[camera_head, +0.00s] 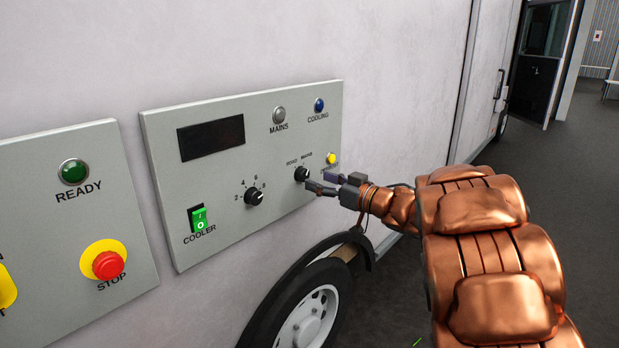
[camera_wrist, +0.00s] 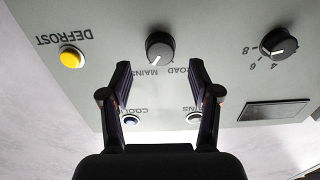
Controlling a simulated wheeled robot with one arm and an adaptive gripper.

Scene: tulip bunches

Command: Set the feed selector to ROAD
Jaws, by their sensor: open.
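The feed selector is a round black knob (camera_head: 302,174) on the grey panel (camera_head: 225,236), under small ROAD and MAINS labels. In the wrist view, which is upside down, the knob (camera_wrist: 159,47) lies beyond the gap between my fingertips. Its white mark points down and slightly left there, towards the MAINS side. My gripper (camera_head: 322,183) is open and empty, close to the knob on its right. Its two fingers (camera_wrist: 159,72) stand apart in the wrist view, the right one partly covering the ROAD label. I see no finger clearly touching the knob.
A yellow DEFROST button (camera_head: 331,158) sits just right of the knob. A numbered knob (camera_head: 254,196), a green COOLER switch (camera_head: 199,218), MAINS (camera_head: 279,114) and blue COOLING (camera_head: 319,105) lamps share the panel. A red STOP button (camera_head: 108,265) is on the left panel.

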